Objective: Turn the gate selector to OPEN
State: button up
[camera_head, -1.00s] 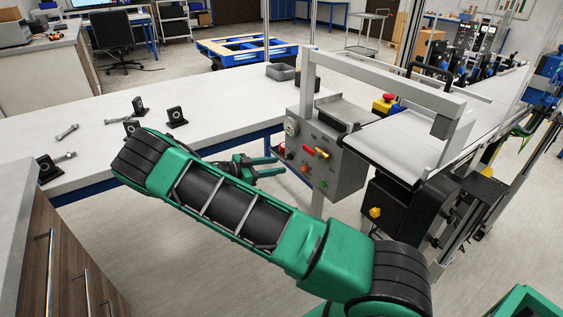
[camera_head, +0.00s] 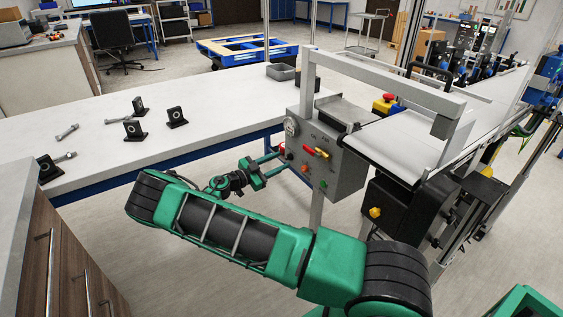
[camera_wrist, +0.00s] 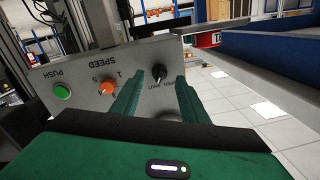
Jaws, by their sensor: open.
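The grey control box (camera_head: 345,178) stands at the conveyor's near end, with a red handle (camera_head: 309,149) and a yellow handle (camera_head: 322,153) on its front. No GATE or OPEN label is readable, so I cannot tell which control is the gate selector. My gripper (camera_head: 279,159) is open at the box's left side. In the wrist view, my gripper (camera_wrist: 158,88) has its two green fingers either side of a black knob (camera_wrist: 159,72) with small lettering below it. The knob appears beyond the fingertips; contact cannot be told.
An orange SPEED knob (camera_wrist: 107,88) and a green PUSH button (camera_wrist: 62,91) sit beside the black knob, their labels upside down. A gauge (camera_head: 292,126) is at the box's upper left. A white table (camera_head: 220,115) with black brackets and bolts lies to the left.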

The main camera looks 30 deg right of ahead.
aim_at(289, 157)
jog(key=shift+w+d, duration=0.1)
jog(key=shift+d, duration=1.25)
jog(key=shift+c, duration=0.2)
grip_shut()
jog(key=shift+a, duration=0.2)
jog(key=shift+d, duration=0.15)
